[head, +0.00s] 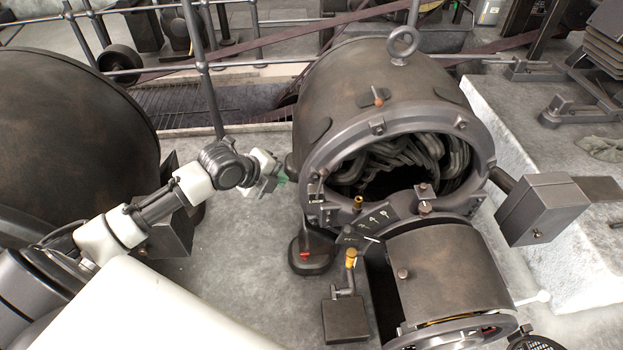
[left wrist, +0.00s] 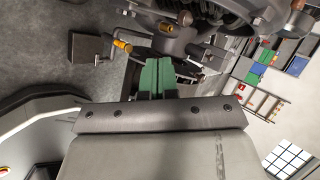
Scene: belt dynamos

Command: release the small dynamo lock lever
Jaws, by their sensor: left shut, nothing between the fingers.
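The small dynamo is a dark drum-shaped machine (head: 450,265) in front of the large dynamo (head: 365,85). A brass-tipped lever (head: 351,256) rises from a dark box beside it; a brass-tipped lever also shows in the left wrist view (left wrist: 122,46). A second brass knob (head: 358,202) is on the plate at the large ring's lower edge, near the "LOCK" lettering. I cannot tell for sure which is the lock lever. My left gripper (head: 277,181) is left of the large ring, apart from both knobs. Its green fingers (left wrist: 157,78) are together and empty. My right gripper is out of view.
A dark pedestal with a red mark (head: 305,255) stands below the left gripper. A grey box (head: 543,208) sticks out at the right. Metal railings (head: 205,75) run behind, and a big dark drum (head: 65,140) is at the left. Grey floor (head: 235,270) is clear between.

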